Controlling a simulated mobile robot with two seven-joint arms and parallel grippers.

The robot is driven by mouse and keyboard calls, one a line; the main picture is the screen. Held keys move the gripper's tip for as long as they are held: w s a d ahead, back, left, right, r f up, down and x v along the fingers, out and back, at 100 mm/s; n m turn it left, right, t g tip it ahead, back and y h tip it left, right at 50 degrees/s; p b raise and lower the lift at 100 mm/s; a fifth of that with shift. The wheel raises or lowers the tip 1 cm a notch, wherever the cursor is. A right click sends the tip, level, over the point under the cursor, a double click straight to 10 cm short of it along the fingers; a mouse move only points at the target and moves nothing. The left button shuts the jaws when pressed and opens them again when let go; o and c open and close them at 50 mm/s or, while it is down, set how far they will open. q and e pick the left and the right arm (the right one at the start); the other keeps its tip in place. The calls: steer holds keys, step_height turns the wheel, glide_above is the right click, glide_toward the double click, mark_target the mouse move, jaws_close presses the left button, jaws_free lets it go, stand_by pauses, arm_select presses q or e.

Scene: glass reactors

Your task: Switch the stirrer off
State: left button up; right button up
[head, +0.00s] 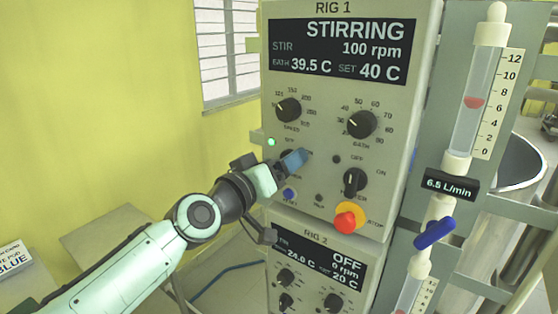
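The RIG 1 control box (425,60) fills the middle of the head view. Its display (340,50) reads STIRRING, 100 rpm, bath 39.5 C, set 40 C. A green lamp (271,142) is lit at the panel's left edge. My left gripper (279,170) is at the panel's left side, just below that lamp. It covers a control and part of its label there, so I cannot tell how that control is set, nor whether the fingers touch it or are closed. A black rotary switch (355,182) with OFF and ON marks is to the right, clear of the gripper. My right gripper is out of view.
Above the gripper are a speed knob (288,109) and a bath knob (361,123). Below are a blue button (289,194) and a red stop button (346,220) on a yellow base. The RIG 2 box (317,268), reading OFF, is underneath. A flowmeter (480,90) stands to the right.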

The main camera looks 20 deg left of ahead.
arm_select(q)
steer(key=c, duration=1)
steer(key=shift+c, duration=0.2)
steer(key=shift+n, duration=0.3)
steer(key=n+p, duration=0.1)
steer(key=n, duration=1)
steer(key=shift+a+f, duration=0.1)
steer(key=shift+n, duration=0.3)
steer(key=o, duration=1)
steer(key=shift+o, duration=0.2)
